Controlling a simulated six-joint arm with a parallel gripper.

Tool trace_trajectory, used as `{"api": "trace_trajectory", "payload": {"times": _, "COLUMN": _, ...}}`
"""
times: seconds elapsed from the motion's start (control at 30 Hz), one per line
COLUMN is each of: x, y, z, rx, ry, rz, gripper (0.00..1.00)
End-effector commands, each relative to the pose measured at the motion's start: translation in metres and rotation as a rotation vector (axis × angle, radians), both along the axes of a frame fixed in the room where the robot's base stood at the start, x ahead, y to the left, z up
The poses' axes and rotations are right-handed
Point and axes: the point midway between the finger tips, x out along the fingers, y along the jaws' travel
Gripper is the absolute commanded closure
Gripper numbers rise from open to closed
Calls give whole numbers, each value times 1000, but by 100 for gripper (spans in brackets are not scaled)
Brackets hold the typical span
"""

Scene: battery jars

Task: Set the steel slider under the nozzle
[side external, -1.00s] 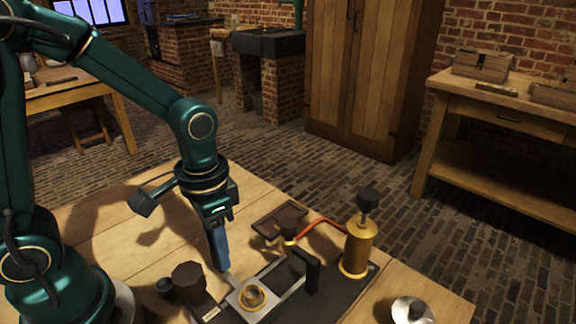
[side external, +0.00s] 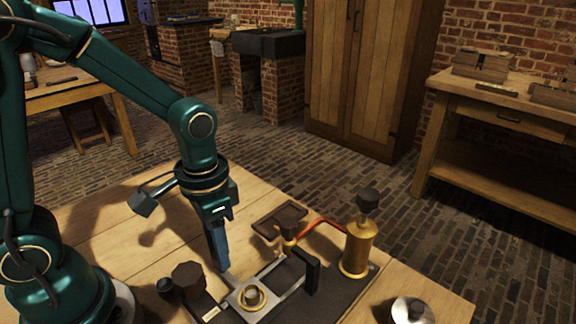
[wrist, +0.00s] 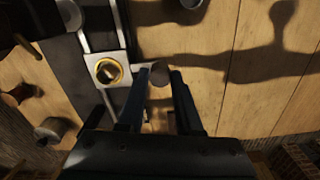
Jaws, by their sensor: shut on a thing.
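The steel slider (side external: 238,302) is a flat pale plate carrying a brass ring (side external: 253,296). It lies in a dark track, and it also shows in the wrist view (wrist: 121,64). My gripper (side external: 222,269) points down at the slider's rear left end, shut on its handle; a small round grey end shows between the fingertips in the wrist view (wrist: 160,72). The nozzle (side external: 289,246) is a small brass and brown piece at the end of a red tube. It stands to the right of and beyond the ring; the ring is not beneath it.
A brass pump cylinder (side external: 358,250) with a dark knob stands at the track's right end. A dark upright block (side external: 307,270) stands beside the track. A dark faceted knob (side external: 188,279) is left of the slider. A silver lidded jar (side external: 412,311) is at the front right.

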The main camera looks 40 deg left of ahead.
Motion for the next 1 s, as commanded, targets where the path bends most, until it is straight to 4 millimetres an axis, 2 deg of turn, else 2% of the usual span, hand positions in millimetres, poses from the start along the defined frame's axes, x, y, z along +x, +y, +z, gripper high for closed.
{"api": "trace_trajectory", "payload": {"times": 0.47, "x": 5, "y": 0, "z": 1, "rx": 0, "ry": -3, "rz": 1, "gripper": 100}}
{"api": "trace_trajectory", "payload": {"times": 0.8, "x": 55, "y": 0, "z": 1, "rx": -1, "ry": -4, "rz": 1, "gripper": 100}}
{"api": "trace_trajectory", "payload": {"times": 1.0, "x": 78, "y": 0, "z": 1, "rx": -1, "ry": -5, "rz": 0, "gripper": 100}}
